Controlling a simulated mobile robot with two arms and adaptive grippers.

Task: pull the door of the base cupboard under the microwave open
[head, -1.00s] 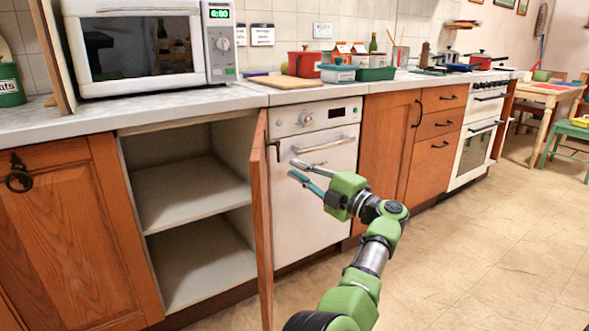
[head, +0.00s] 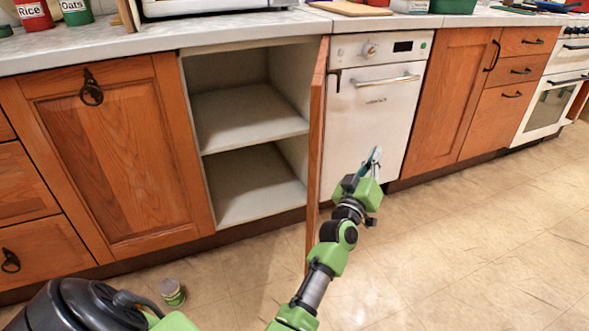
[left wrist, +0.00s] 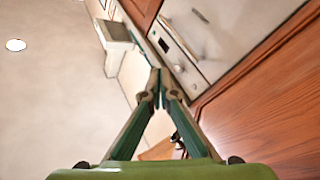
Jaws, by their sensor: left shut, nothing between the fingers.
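The base cupboard door (head: 317,140) stands wide open below the microwave (head: 215,6) and shows nearly edge-on in the head view. Its dark handle (head: 336,80) shows beside its upper edge. The cupboard (head: 245,118) is empty, with a pale shelf inside. My left gripper (head: 374,158) is shut and empty, right of the door and in front of the dishwasher's lower part. In the left wrist view its fingers (left wrist: 159,78) meet at the tips, and an orange wood panel (left wrist: 265,110) fills the right side. My right gripper is not in view.
The white dishwasher (head: 375,115) stands right of the open door. A closed wooden cupboard (head: 115,160) is to the left. A small tin (head: 172,291) lies or stands on the floor at the lower left. The tiled floor (head: 480,250) is clear at right.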

